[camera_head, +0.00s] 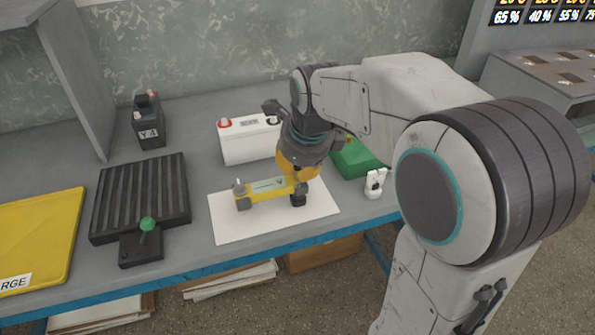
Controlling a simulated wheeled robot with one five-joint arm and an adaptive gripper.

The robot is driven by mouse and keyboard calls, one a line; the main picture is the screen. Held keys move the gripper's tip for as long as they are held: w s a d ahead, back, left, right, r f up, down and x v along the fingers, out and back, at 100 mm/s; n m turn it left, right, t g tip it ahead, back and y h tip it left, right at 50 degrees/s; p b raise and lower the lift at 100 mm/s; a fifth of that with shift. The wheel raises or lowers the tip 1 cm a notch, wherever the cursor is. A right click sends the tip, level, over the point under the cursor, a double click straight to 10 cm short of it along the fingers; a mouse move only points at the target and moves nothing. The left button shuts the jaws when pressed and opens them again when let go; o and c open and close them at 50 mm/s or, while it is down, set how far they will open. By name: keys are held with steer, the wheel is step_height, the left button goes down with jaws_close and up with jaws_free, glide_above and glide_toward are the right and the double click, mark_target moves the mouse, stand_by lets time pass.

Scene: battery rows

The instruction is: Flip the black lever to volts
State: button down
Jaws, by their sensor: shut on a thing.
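My gripper (297,183) reaches down over a white sheet (232,230) on the bench. It is shut on a yellow thing with a pale greenish top face (265,187), which lies roughly level above or on the sheet; I cannot tell whether it touches. Dark grey pieces show at both ends of it. My wrist hides part of this area. A small white device (374,184) with dark marks on top stands to the right of the sheet. I cannot make out for certain a black lever or a volts mark.
A white battery (247,141) stands behind my gripper, with a green thing (356,158) to its right. At left are a black battery (149,129), a ribbed black tray (140,192), a green-knobbed lever box (142,243) and a yellow tray (35,235).

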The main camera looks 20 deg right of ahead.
steer(key=c, duration=1.2)
jaws_free()
steer(key=shift+r, duration=0.15)
steer(key=v, duration=1.1)
steer(key=shift+s+r, duration=0.2)
steer(key=shift+r, duration=0.15)
steer(key=shift+o, duration=0.2)
